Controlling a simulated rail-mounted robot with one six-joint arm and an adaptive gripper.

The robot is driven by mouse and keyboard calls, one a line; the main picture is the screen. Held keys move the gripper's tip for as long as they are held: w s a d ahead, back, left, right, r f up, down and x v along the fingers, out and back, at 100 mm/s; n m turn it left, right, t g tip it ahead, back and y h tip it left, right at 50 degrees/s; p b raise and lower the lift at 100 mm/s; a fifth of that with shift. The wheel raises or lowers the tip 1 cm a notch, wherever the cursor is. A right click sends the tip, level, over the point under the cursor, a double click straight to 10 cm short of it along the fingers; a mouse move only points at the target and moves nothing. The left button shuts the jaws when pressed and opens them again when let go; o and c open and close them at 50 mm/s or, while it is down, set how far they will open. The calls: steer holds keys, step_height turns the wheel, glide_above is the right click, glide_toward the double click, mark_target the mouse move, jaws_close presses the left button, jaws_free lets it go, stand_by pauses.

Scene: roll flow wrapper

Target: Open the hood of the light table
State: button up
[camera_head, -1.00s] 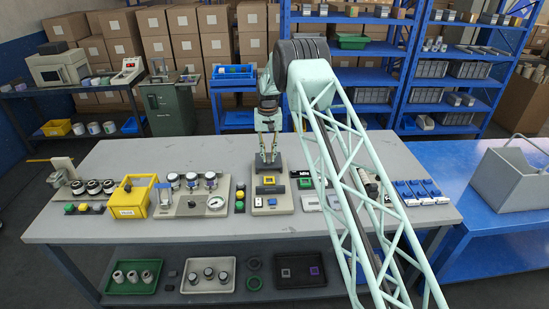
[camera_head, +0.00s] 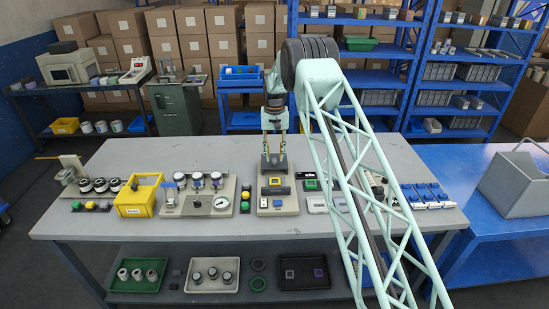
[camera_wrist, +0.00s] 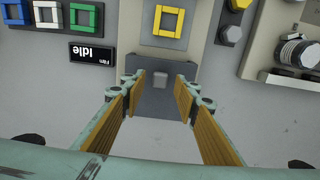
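My gripper (camera_head: 274,163) points down over the far end of the grey station in the middle of the table. In the wrist view my gripper (camera_wrist: 160,108) is open, with ribbed orange pads wide apart and nothing held. A dark grey plate with a small pale knob (camera_wrist: 160,80) lies between and ahead of the fingertips; contact cannot be told. The same station carries a yellow-framed button, also in the head view (camera_head: 275,181). No part is labelled as the light table or its hood, so I cannot tell for certain which it is.
A yellow bin (camera_head: 136,205) and a plate with jars and a gauge (camera_head: 197,207) stand left of the station. A small black display (camera_wrist: 92,53) reads "Film Idle". Blue-topped pieces (camera_head: 424,195) stand at right. The rear left tabletop (camera_head: 180,152) is clear.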

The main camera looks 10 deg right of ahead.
step_height(320, 180, up, 11)
stand_by(0.7)
steer(key=shift+r, duration=0.1)
steer(key=s+a+r+t+b, duration=0.1)
steer(key=s+r, duration=0.6)
steer(key=r, duration=0.3)
steer(key=s+a+r+b, duration=0.1)
steer(key=s+r, duration=0.5)
steer(key=r, duration=0.4)
steer(key=s+a+r+n+t+b, duration=0.1)
steer(key=s+r, duration=0.5)
steer(key=s, duration=0.4)
steer(key=s+a+r+b, duration=0.1)
steer(key=s+r, duration=0.5)
steer(key=s, duration=0.5)
steer(key=s+a+r+t+b, duration=0.1)
steer(key=s+a+r+b, duration=0.1)
steer(key=s, duration=2)
steer(key=s+f+b, duration=0.1)
steer(key=s+f, duration=0.3)
steer(key=s, duration=0.7)
steer(key=s+f+n+t, duration=0.1)
steer(key=s+f, duration=0.3)
steer(key=s, duration=0.7)
steer(key=shift+a+f+b, duration=0.15)
steer(key=shift+f+b, duration=0.05)
steer(key=shift+b, duration=0.15)
